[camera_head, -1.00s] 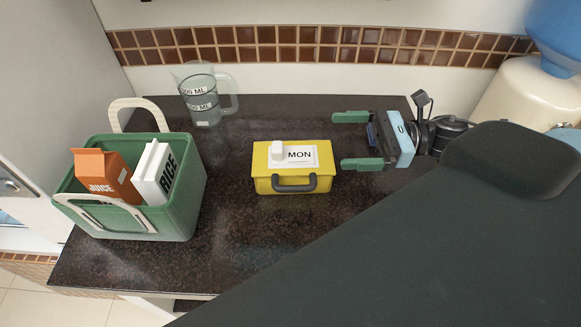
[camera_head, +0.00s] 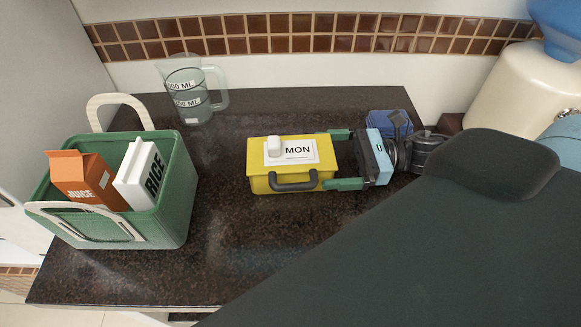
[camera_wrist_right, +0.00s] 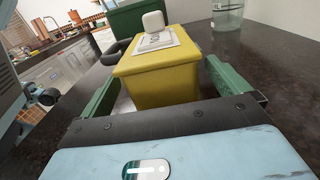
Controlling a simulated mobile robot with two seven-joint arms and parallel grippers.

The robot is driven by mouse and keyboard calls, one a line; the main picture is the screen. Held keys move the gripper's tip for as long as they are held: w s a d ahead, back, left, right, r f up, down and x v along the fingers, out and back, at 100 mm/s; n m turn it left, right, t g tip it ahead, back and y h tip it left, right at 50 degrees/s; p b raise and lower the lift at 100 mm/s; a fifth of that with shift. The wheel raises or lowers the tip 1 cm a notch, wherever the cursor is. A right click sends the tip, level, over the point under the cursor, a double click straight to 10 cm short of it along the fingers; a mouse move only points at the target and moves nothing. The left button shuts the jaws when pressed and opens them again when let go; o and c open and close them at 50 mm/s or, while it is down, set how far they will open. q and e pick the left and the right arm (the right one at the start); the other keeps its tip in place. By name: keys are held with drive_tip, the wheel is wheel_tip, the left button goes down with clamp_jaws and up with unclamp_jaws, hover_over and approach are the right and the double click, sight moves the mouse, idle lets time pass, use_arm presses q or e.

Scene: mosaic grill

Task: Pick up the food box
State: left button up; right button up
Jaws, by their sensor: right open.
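The food box is a yellow box (camera_head: 262,184) with a white MON label, a white knob on the lid and a dark handle on its front side. It sits on the dark counter. My right gripper (camera_head: 338,158) is open at the box's right end. Its green fingers lie beside that end, one on the far side and one on the near side. In the right wrist view the yellow box (camera_wrist_right: 158,80) stands between the open fingers (camera_wrist_right: 155,88). I cannot tell whether the fingers touch it. My left gripper is not in view.
A green basket (camera_head: 172,205) with an orange juice carton (camera_head: 80,178) and a white rice box (camera_head: 138,178) stands at the left. A clear measuring jug (camera_head: 188,95) stands at the back. A blue item (camera_head: 388,122) lies behind my right gripper. The counter front (camera_head: 225,250) is clear.

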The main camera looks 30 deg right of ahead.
sight(309, 159)
drive_tip(key=x, duration=0.2)
drive_tip(key=shift+w+a, duration=0.2)
drive_tip(key=shift+a, duration=0.1)
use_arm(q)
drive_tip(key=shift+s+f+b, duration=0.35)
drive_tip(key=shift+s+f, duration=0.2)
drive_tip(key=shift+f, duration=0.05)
use_arm(e)
drive_tip(key=shift+x, duration=1)
drive_tip(key=c, duration=1.9)
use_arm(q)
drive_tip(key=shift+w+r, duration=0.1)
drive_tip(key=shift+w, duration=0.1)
use_arm(e)
drive_tip(key=shift+c, duration=0.2)
drive_tip(key=shift+r, duration=0.1)
